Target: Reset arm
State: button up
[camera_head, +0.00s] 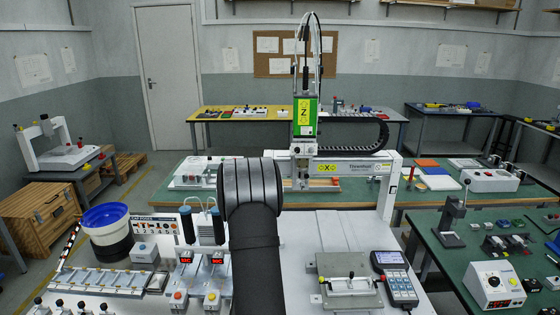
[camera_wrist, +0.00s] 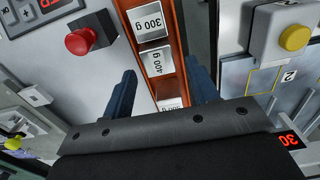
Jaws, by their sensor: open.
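My gripper (camera_wrist: 161,66) shows in the wrist view with its two dark blue fingers spread wide apart. Nothing is held between them. Beyond the fingers is an orange-brown holder (camera_wrist: 179,45) with labelled weights, among them a 300 g weight (camera_wrist: 148,23) and a 400 g weight (camera_wrist: 157,61). Another weight is partly hidden by my gripper's dark body. I cannot tell how far the fingertips are from the weights. In the head view my dark arm rises through the middle of the picture, and the fingers are hidden.
In the wrist view a red button (camera_wrist: 82,41) lies left and a yellow button (camera_wrist: 294,37) right. In the head view, a blue-rimmed bowl (camera_head: 103,216) stands left, a handheld pendant (camera_head: 396,279) right, and the gantry's green Z unit (camera_head: 305,116) behind my arm.

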jog(key=r, duration=0.1)
jog(key=d+r, duration=0.1)
jog(key=r, duration=0.1)
jog(key=shift+s, duration=0.2)
jog(key=s+d+r, duration=0.4)
jog(key=d+r, duration=0.2)
jog(key=d, duration=0.3)
jog(key=w, duration=0.5)
jog(key=d+r+m, duration=0.1)
jog(key=d+m, duration=0.7)
jog(key=d, duration=2)
jog(key=shift+w+r+m, duration=0.15)
jog(key=shift+w+m, duration=0.15)
jog(key=shift+w, duration=0.15)
